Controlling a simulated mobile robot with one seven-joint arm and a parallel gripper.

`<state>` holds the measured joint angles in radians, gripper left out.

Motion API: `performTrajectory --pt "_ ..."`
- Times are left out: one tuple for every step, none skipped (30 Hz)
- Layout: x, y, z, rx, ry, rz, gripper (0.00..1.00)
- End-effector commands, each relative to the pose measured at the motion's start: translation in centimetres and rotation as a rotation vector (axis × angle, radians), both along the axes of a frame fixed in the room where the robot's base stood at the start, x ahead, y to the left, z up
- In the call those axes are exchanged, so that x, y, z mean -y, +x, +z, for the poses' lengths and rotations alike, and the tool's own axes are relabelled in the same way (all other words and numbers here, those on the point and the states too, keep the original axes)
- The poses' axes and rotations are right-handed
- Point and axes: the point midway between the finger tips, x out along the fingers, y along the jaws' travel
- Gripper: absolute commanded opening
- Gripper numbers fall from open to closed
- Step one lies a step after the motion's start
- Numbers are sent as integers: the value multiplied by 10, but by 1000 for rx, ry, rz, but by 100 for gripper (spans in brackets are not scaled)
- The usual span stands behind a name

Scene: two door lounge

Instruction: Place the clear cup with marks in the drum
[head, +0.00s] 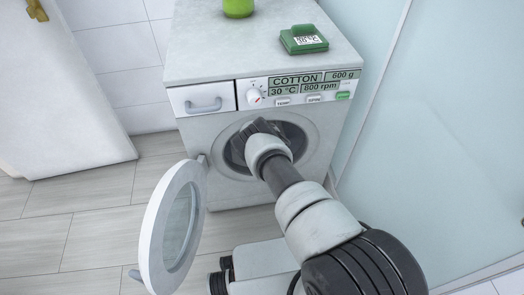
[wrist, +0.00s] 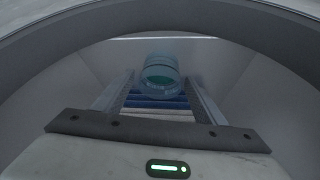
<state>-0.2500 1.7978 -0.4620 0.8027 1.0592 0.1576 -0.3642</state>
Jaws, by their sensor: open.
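The washing machine (head: 200,155) has its round door (head: 150,230) swung open to the left. My arm reaches into the drum opening (head: 300,135), and my gripper (head: 260,128) is at the mouth, its fingers hidden in the head view. In the wrist view my gripper (wrist: 160,84) is open, with one finger on each side. A clear, bluish cup (wrist: 160,68) with ring-like bands is inside the drum (wrist: 235,85), at the far end of the fingers and roughly between them. I cannot tell whether it touches them.
Blue and white stripes (wrist: 157,104) show between the fingers. A green scale-like device (head: 304,40) and a green container (head: 238,8) stand on the machine's top. A white door (head: 60,90) is at left, a glass panel (head: 450,130) at right. Tiled floor (head: 80,215) is free at left.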

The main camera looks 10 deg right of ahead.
Motion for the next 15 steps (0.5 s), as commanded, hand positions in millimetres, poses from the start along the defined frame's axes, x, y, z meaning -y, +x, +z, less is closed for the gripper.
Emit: performTrajectory --pt "0 0 0 0 0 0 65" --pt "0 0 0 0 0 0 65" --pt "0 0 1 0 0 -1 65" --pt "0 0 2 0 0 -1 65" --pt "0 0 4 0 0 -1 65" --pt "0 -1 9 0 2 -1 65" --pt "0 -2 13 0 2 -3 65" --pt "0 -4 17 0 3 -5 65" --pt "0 -6 24 1 3 -5 65" --pt "-1 -9 28 -1 4 -7 65" --pt "-1 -11 34 0 4 -6 65" --pt "-3 -15 41 -1 6 -5 65" --pt "-2 -18 47 -1 5 -8 65" --pt "-2 -21 52 -2 4 -8 65" --pt "-3 -26 60 -2 6 -10 65"
